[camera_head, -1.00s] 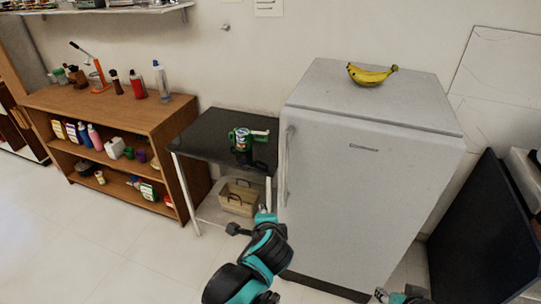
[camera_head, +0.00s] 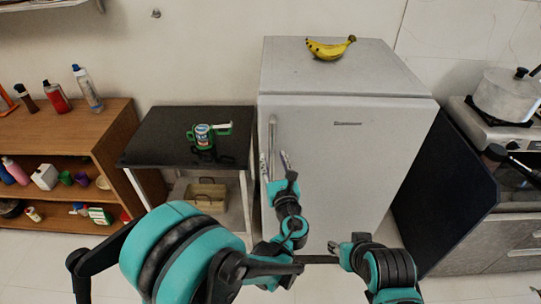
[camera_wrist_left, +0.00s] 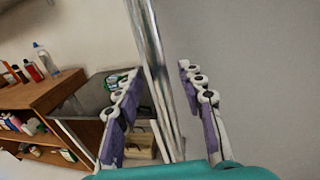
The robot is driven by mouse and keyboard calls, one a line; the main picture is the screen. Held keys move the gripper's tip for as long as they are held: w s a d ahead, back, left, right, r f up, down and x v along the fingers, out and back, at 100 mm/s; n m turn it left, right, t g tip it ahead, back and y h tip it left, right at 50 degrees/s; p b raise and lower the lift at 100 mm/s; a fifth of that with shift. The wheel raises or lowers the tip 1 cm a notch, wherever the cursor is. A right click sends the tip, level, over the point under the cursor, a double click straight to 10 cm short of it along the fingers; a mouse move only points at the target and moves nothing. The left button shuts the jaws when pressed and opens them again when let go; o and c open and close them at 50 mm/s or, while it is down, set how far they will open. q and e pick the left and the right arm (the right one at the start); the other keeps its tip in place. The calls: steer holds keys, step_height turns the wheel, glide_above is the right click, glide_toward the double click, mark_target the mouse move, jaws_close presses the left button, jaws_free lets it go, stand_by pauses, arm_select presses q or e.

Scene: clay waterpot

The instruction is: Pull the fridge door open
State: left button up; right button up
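The white fridge (camera_head: 345,150) stands in the middle of the head view with its door shut. Its vertical metal handle (camera_head: 273,135) runs along the door's left edge. My left gripper (camera_head: 274,160) is at the lower part of the handle with its fingers spread. In the left wrist view the handle (camera_wrist_left: 160,60) passes between the two open fingers, with a visible gap to the right finger. My right gripper (camera_head: 336,246) is low in front of the door, away from the handle; its fingers are too small to judge.
Bananas (camera_head: 330,48) lie on the fridge top. A black-topped side table (camera_head: 165,135) with a green item (camera_head: 203,135) stands close on the left. A dark panel (camera_head: 445,195) and a stove with a pot (camera_head: 505,95) are on the right.

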arm_select(q)
steer(key=shift+w+a, duration=0.15)
steer(key=shift+w, duration=0.55)
steer(key=shift+w+a, duration=0.15)
steer(key=shift+w, duration=0.55)
jaws_close()
